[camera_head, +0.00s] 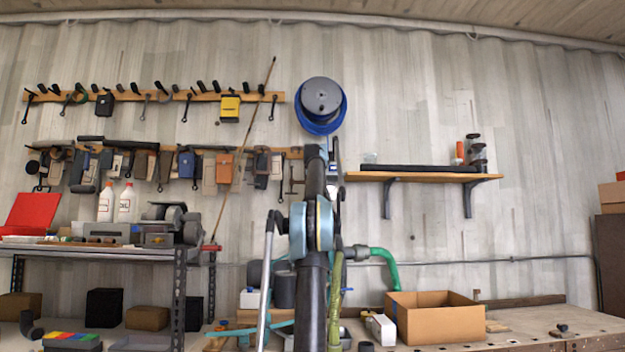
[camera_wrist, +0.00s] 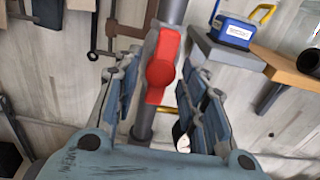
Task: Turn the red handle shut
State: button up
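The red handle (camera_wrist: 160,68) shows in the wrist view, mounted on a grey pipe (camera_wrist: 172,12) that runs up the middle of the picture. It is a rounded hub with a flat lever, lying roughly along the pipe with a slight tilt. My gripper (camera_wrist: 161,80) is open, with its blue-grey fingers on either side of the handle. Gaps show between the handle and both fingers, and the gripper holds nothing. In the head view my arm rises in the middle and hides the handle and pipe.
A wooden shelf (camera_head: 420,176) is on the wall to the right of my arm. A blue box (camera_wrist: 231,31) is near the handle. Tool racks (camera_head: 150,97) hang at left. A cardboard box (camera_head: 437,323) and green hose (camera_head: 383,262) are at the workbench.

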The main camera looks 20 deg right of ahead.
jog(key=shift+w+d, duration=0.2)
jog(key=shift+w, duration=0.5)
grip_shut()
